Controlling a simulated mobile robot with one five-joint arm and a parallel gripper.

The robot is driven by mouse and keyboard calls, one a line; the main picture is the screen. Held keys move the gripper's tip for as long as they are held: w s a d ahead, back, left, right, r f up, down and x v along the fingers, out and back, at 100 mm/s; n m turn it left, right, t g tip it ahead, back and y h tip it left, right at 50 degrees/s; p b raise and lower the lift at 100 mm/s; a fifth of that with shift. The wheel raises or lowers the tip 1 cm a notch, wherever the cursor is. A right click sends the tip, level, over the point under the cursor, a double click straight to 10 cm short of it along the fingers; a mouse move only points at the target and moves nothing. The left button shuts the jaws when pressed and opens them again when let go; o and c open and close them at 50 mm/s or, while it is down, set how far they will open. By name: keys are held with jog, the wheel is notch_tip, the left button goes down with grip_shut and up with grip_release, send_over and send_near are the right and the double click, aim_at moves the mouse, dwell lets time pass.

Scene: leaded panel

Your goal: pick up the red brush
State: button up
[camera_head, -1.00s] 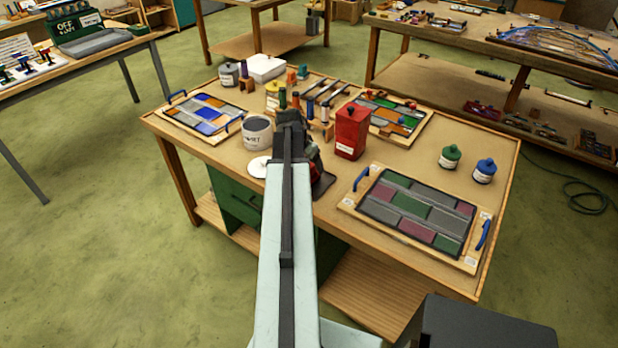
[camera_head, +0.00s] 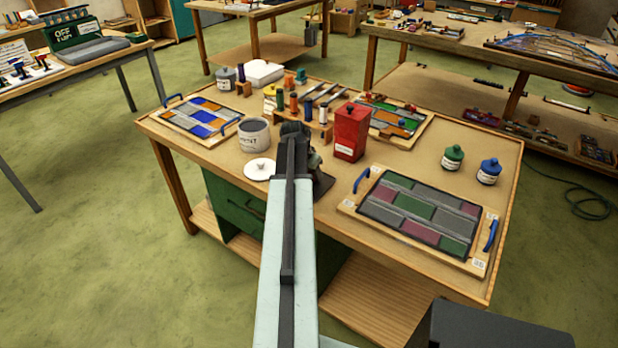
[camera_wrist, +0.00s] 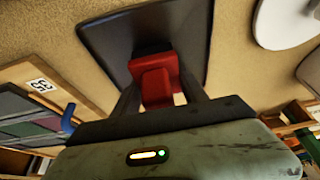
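In the wrist view a red block-like thing (camera_wrist: 152,75), probably the red brush, lies between the two dark fingers of my gripper (camera_wrist: 158,85). Whether both fingers press on it is not clear; a light gap shows by the right finger. A dark slab (camera_wrist: 105,38) lies behind and around it. In the head view my gripper (camera_head: 293,135) is at the near edge of the middle table, and the red thing is hidden behind my arm. The dark slab (camera_head: 322,184) shows just right of the gripper.
A grey pot (camera_head: 254,138) and a white lid (camera_head: 259,169) stand left of my gripper. A red canister (camera_head: 350,133) is close on the right. A framed glass panel (camera_head: 470,262) lies at the table's right front. A rack with spools (camera_head: 318,131) is behind.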

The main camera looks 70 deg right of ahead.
grip_shut()
notch_tip(320, 180, up, 10)
jog(key=p, duration=1)
jog(key=shift+r, duration=0.15)
jog(key=shift+o, duration=0.6)
grip_release()
jog(key=c, duration=0.4)
